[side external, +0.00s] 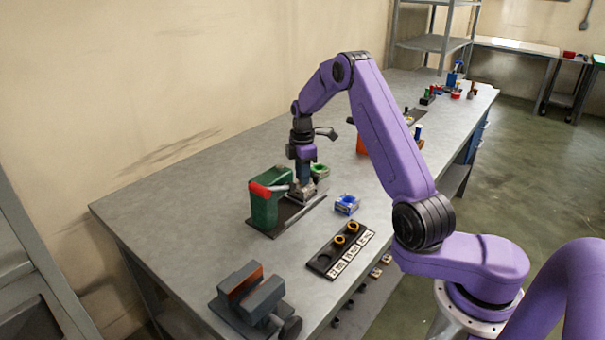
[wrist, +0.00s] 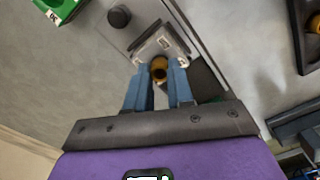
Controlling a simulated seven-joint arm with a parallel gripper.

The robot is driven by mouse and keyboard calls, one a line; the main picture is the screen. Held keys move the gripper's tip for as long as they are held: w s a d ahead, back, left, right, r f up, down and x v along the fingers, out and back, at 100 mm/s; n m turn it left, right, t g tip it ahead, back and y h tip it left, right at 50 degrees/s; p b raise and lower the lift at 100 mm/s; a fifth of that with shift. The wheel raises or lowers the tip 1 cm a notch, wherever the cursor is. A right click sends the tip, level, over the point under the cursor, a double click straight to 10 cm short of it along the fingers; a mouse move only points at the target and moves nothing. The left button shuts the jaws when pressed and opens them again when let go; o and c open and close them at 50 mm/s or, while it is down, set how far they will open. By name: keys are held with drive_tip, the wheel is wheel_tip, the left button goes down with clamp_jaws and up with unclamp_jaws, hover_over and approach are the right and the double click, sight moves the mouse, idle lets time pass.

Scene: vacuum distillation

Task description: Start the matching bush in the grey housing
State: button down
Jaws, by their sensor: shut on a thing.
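My gripper (wrist: 160,70) has its blue fingers shut on a brass-coloured bush (wrist: 159,69). The bush shows between the fingertips at the near edge of the grey housing (wrist: 155,40) in the wrist view. I cannot tell whether the bush touches the housing or sits in its bore. In the side view my gripper (side external: 303,182) points down over the grey housing (side external: 300,194), which rests on the dark base plate of the green press (side external: 265,204). The bush is hidden there by the fingers.
The press has a red-ended part (side external: 260,189) close beside my gripper. A green housing (side external: 320,170) stands behind and a blue one (side external: 347,204) to the right. A black tray (side external: 318,266) holds two bushes (side external: 352,227) and an empty place. A vise (side external: 252,300) stands at front.

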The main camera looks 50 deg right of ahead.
drive_tip(key=shift+f, duration=0.55)
idle(0.9)
drive_tip(key=shift+c, duration=1.8)
unclamp_jaws()
drive_tip(key=shift+r, duration=0.15)
drive_tip(key=shift+r, duration=3.4)
